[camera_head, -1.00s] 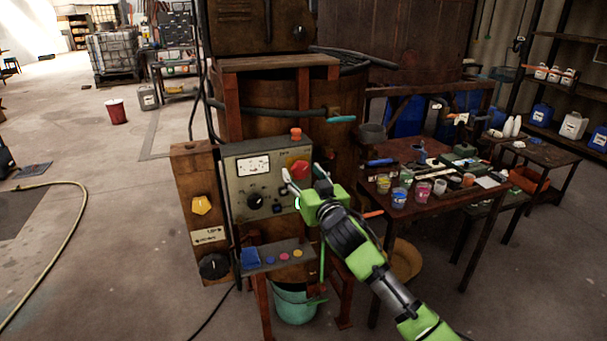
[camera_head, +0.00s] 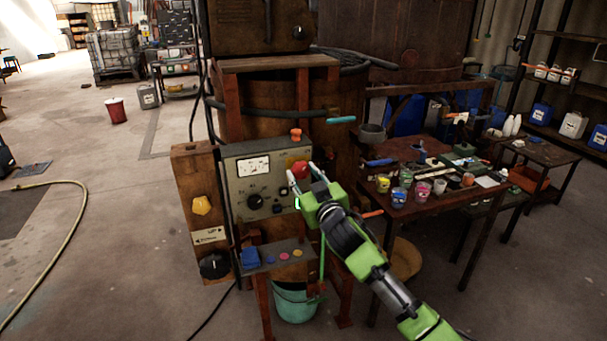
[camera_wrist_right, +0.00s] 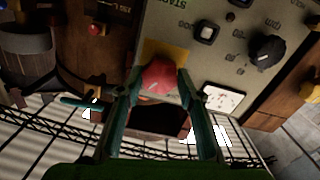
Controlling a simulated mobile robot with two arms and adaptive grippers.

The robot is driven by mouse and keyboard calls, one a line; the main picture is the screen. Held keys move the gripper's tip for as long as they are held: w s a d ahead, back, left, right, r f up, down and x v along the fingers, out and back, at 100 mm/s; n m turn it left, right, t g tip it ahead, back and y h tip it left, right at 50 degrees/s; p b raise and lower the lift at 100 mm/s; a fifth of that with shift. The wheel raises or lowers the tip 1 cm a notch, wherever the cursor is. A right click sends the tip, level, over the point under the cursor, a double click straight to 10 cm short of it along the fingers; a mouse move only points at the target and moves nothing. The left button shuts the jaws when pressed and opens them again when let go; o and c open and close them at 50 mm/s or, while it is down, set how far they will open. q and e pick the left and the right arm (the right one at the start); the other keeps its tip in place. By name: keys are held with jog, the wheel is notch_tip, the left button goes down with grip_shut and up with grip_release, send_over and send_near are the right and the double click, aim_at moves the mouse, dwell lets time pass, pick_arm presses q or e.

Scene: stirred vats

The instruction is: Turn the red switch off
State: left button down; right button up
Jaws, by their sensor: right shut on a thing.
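The red switch (camera_head: 299,168) is on the upper right of a grey control panel (camera_head: 238,183). In the right wrist view the red switch (camera_wrist_right: 159,76) sits over a yellow plate (camera_wrist_right: 176,50), between the two fingers. My right gripper (camera_head: 302,174) reaches it from the lower right and is shut on it, one finger on each side. It also shows in the right wrist view (camera_wrist_right: 160,84). The fingers partly hide the switch's sides, and its exact setting is hard to read. My left gripper is not in view.
The panel also has a meter (camera_head: 253,167) and a black knob (camera_head: 255,201). An orange button (camera_head: 296,134) is above it. A yellow knob (camera_head: 202,205) is on a wooden post at left. A table (camera_head: 400,207) with paint cups stands at right.

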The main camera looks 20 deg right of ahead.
jog(key=n+p, duration=0.1)
jog(key=n, duration=0.3)
jog(key=shift+n, duration=0.4)
jog(key=n+p, duration=0.1)
jog(key=n, duration=0.2)
jog(key=shift+r+n, duration=0.1)
jog(key=shift+n, duration=0.2)
jog(key=n+p, duration=0.1)
jog(key=n, duration=0.3)
jog(key=shift+p, duration=0.35)
jog(key=shift+n+p, duration=0.35)
jog(key=shift+n, duration=1.25)
jog(key=o, duration=1.1)
jog(key=s, duration=1.2)
jog(key=shift+d, duration=0.2)
